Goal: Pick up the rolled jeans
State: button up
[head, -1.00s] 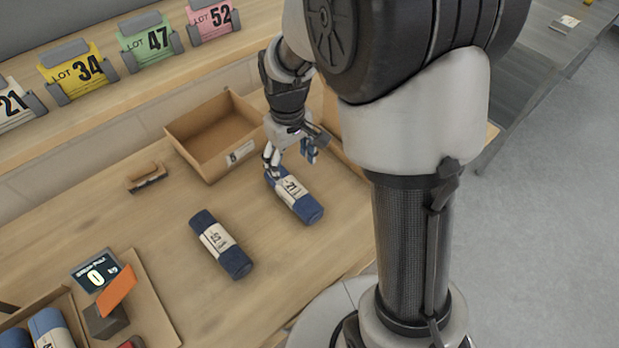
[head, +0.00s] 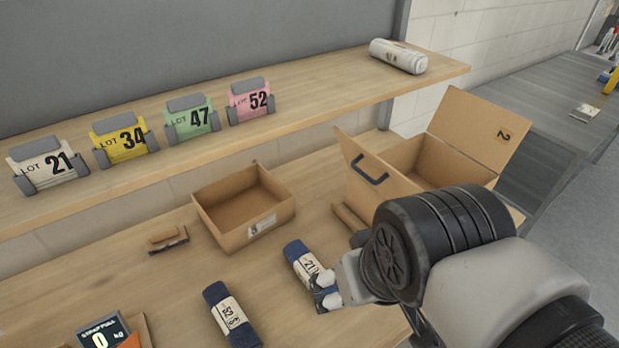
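A dark blue rolled pair of jeans with a white band marked 21 (head: 298,256) lies on the wooden table, right of centre in the head view. A second dark blue roll with a white band marked 52 (head: 231,315) lies to its left and nearer. My gripper (head: 325,290) is at the near end of the roll marked 21 and covers part of it. The fingers are small and partly hidden by my own arm, so I cannot tell whether they grip the roll.
An empty open cardboard tray (head: 244,208) stands behind the rolls. A larger open cardboard box (head: 415,165) stands to the right, partly behind my arm. A shelf (head: 310,108) with lot cards runs behind.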

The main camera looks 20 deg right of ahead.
aim_at(237, 328)
jog(key=k, duration=0.5)
jog(key=j+z, duration=0.35)
jog(key=i+j+z, duration=0.1)
jog(key=j+z, duration=0.6)
jog(key=k+j, duration=0.05)
jog(key=j, duration=0.05)
